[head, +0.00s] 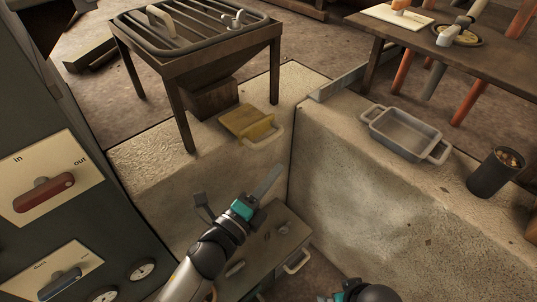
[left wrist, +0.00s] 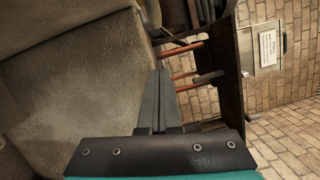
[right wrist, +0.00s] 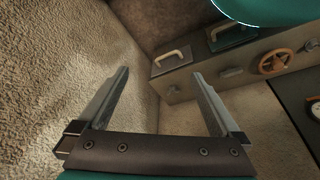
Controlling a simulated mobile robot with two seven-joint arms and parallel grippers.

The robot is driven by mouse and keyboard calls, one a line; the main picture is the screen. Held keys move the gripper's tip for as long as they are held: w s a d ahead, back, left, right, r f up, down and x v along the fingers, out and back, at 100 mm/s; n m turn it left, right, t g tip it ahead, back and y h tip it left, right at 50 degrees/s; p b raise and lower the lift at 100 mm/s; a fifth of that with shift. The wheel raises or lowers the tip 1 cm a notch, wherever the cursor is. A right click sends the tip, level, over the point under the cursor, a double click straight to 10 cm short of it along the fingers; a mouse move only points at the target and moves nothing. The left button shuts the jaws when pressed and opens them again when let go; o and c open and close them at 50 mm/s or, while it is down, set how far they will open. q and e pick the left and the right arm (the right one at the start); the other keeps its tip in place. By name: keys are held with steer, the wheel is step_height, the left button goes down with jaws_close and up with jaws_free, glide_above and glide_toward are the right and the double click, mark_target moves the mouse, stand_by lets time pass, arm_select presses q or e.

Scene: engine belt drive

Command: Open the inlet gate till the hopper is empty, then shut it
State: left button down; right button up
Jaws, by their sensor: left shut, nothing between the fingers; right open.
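The hopper (head: 215,62) is a dark four-legged bin with a barred top at the upper left of the head view. How much it holds cannot be seen. Below its outlet, a yellow plate with a pale handle, apparently the inlet gate (head: 246,120), lies on the stone ledge. My left gripper (head: 275,172) is shut and empty, nearer the camera than the plate and apart from its handle. Its closed fingers also show in the left wrist view (left wrist: 159,75). My right gripper (right wrist: 161,74) is open and empty beside a stone wall; only part of its arm shows at the head view's bottom edge.
A grey two-handled tray (head: 403,135) and a dark cup (head: 496,172) stand on the right ledge. A panel with in/out levers (head: 45,193) is at the left. A handled box (head: 262,262) sits low between the ledges. A wooden table (head: 480,60) stands at the back right.

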mark_target(248, 139)
arm_select(q)
steer(key=w, duration=0.3)
steer(key=w+a+b, duration=0.1)
steer(key=w, duration=0.1)
steer(key=shift+w+a+r, duration=0.1)
steer(key=shift+w+r, duration=0.15)
steer(key=shift+r, duration=0.15)
arm_select(e)
steer(key=shift+w+r, duration=0.15)
steer(key=shift+r, duration=0.45)
steer(key=shift+w+r, duration=0.15)
steer(key=shift+r, duration=0.4)
arm_select(q)
steer(key=w+a, duration=0.4)
steer(key=shift+w+a, duration=0.35)
steer(key=shift+w, duration=0.05)
steer(key=shift+w+a+r, duration=0.1)
steer(key=shift+w+a, duration=0.1)
steer(key=shift+a, duration=0.1)
arm_select(e)
steer(key=shift+w+a+r+t, duration=0.1)
steer(key=shift+w+r+t, duration=0.15)
steer(key=shift+r, duration=0.3)
steer(key=shift+s+f, duration=0.1)
steer(key=shift+s, duration=0.05)
